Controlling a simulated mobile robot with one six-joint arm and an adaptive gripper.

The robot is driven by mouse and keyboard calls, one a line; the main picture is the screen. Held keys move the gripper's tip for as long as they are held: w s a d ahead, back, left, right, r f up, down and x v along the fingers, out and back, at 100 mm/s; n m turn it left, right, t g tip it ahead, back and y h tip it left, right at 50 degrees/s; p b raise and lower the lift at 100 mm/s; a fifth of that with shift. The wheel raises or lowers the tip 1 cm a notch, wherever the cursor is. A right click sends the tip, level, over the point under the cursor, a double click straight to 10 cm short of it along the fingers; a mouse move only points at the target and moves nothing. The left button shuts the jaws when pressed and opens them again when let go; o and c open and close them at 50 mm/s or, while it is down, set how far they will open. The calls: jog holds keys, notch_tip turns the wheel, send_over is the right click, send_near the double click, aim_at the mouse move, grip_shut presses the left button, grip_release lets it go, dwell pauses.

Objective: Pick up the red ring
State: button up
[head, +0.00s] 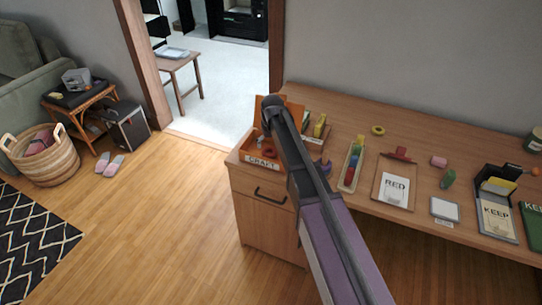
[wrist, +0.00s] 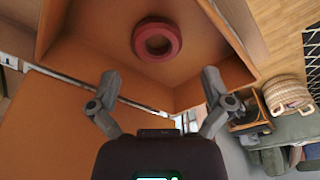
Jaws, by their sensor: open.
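The red ring (wrist: 157,40) lies flat inside an orange-brown box (wrist: 90,25), near the top middle of the wrist view. My gripper (wrist: 160,78) is open and empty, with one finger on each side below the ring in the picture. The fingers are apart from the ring. In the head view the box, labelled CRAFT (head: 263,162), stands at the left end of the wooden desk.
A basket (head: 48,155) stands on the floor at left.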

aim_at(269, 151)
jog(key=shift+w+a+f+b, duration=0.1)
jog(key=shift+w+f+b, duration=0.15)
jog(key=shift+f+b, duration=1.05)
jog(key=shift+w+f+b, duration=0.2)
jog(key=shift+f+b, duration=1.1)
jog(key=shift+c, duration=0.2)
jog(key=c, duration=0.6)
